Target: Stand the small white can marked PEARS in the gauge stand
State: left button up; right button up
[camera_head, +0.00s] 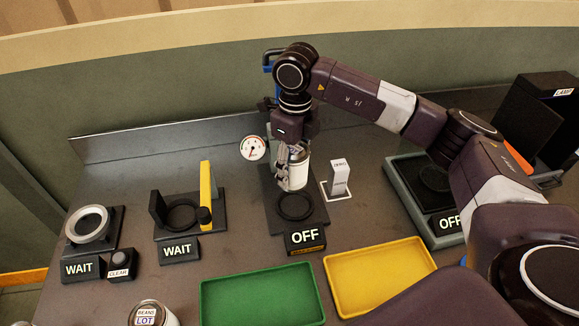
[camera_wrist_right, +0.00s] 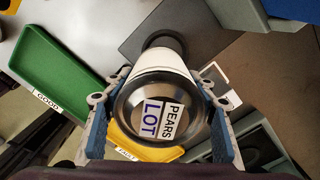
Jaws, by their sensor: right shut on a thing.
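My right gripper (camera_head: 287,172) points down and is shut on the small white can (camera_head: 299,168). In the right wrist view the can's lid label (camera_wrist_right: 163,119) reads PEARS LOT, and the right gripper's fingers (camera_wrist_right: 160,125) flank the can. The gauge stand (camera_head: 318,215) is a dark base with a round dial (camera_head: 253,148), a black ring seat (camera_head: 295,205) and a sign reading OFF (camera_head: 305,236). The can hangs upright over the stand, just behind the ring in the head view. Whether its bottom touches anything is hard to tell. My left gripper is out of view.
A white block (camera_head: 340,178) stands right of the gauge stand. Green (camera_head: 262,296) and yellow (camera_head: 380,276) trays lie in front. Two WAIT fixtures (camera_head: 178,249) are at left. A BEANS can (camera_head: 148,314) is at the front. Another OFF fixture (camera_head: 412,212) is at right.

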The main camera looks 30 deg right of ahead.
jog(key=m, duration=0.1)
jog(key=d+m, duration=0.1)
jog(key=shift+w+r+m+p, duration=0.15)
jog(key=shift+w+m+p, duration=0.15)
jog(key=shift+p, duration=0.1)
pick_arm(q)
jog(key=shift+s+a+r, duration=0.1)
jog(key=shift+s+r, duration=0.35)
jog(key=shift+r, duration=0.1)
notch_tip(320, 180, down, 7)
jog(key=b, duration=0.7)
pick_arm(e)
jog(key=shift+f, duration=5.75)
pick_arm(q)
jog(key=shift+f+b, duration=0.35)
jog(key=shift+b, duration=0.15)
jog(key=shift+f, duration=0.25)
pick_arm(e)
jog(key=shift+f, duration=0.2)
jog(key=o, duration=2.2)
